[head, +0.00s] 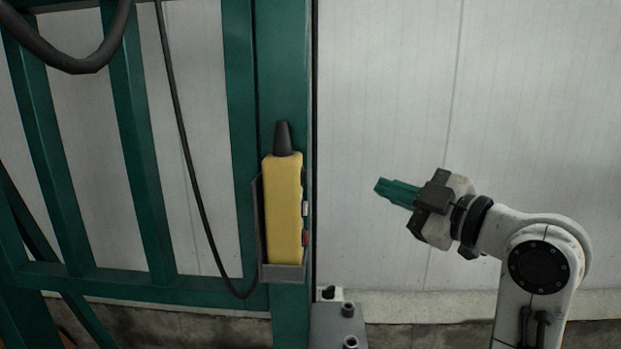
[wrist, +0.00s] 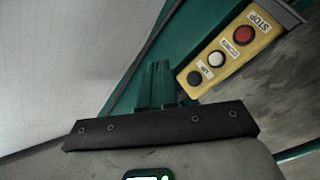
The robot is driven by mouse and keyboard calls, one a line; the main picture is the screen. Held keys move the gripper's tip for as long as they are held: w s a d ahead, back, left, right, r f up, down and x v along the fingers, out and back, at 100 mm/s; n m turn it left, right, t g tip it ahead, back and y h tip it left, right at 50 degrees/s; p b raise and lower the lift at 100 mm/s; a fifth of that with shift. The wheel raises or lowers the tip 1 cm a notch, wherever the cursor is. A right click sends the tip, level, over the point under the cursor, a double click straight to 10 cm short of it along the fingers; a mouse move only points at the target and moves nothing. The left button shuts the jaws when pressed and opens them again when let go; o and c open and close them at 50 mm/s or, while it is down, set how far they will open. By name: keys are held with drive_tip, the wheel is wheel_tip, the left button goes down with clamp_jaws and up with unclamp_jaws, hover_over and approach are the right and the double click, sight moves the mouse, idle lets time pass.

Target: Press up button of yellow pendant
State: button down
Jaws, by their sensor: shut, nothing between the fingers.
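The yellow pendant (head: 283,210) sits upright in a grey holder on a green post, its buttons facing right in the head view. In the wrist view the pendant (wrist: 228,50) lies at the upper right, tilted, with its button face visible. The up button (wrist: 194,78) is dark and at the end nearest my fingers, beside the UP label. A white button (wrist: 216,58) is in the middle and a red stop button (wrist: 244,35) at the far end. My gripper (head: 382,188) is shut and empty, right of the pendant with a clear gap. Its green fingers (wrist: 157,85) point toward the post.
A green frame (head: 138,140) fills the left side, with a dark cable (head: 185,140) hanging in front of it. A pale panelled wall (head: 400,90) stands behind. A grey metal bracket with bolts (head: 338,325) is low beside the post. Space between gripper and pendant is free.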

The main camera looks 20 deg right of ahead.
drive_tip(key=shift+r, duration=0.8)
drive_tip(key=w+a, duration=0.2)
drive_tip(key=a, duration=0.6)
drive_tip(key=shift+w+a, duration=0.2)
drive_tip(key=shift+w, duration=0.2)
drive_tip(key=shift+w+a, duration=0.3)
drive_tip(key=shift+a, duration=0.65)
idle(2.8)
drive_tip(key=shift+s+d, duration=0.2)
drive_tip(key=shift+d, duration=0.3)
drive_tip(key=shift+s+d, duration=0.15)
drive_tip(key=shift+d, duration=0.35)
drive_tip(key=shift+s+d, duration=0.25)
drive_tip(key=shift+d, duration=0.55)
drive_tip(key=shift+s+d, duration=0.25)
drive_tip(key=shift+d, duration=0.55)
drive_tip(key=shift+s+d, duration=0.25)
drive_tip(key=shift+d, duration=0.55)
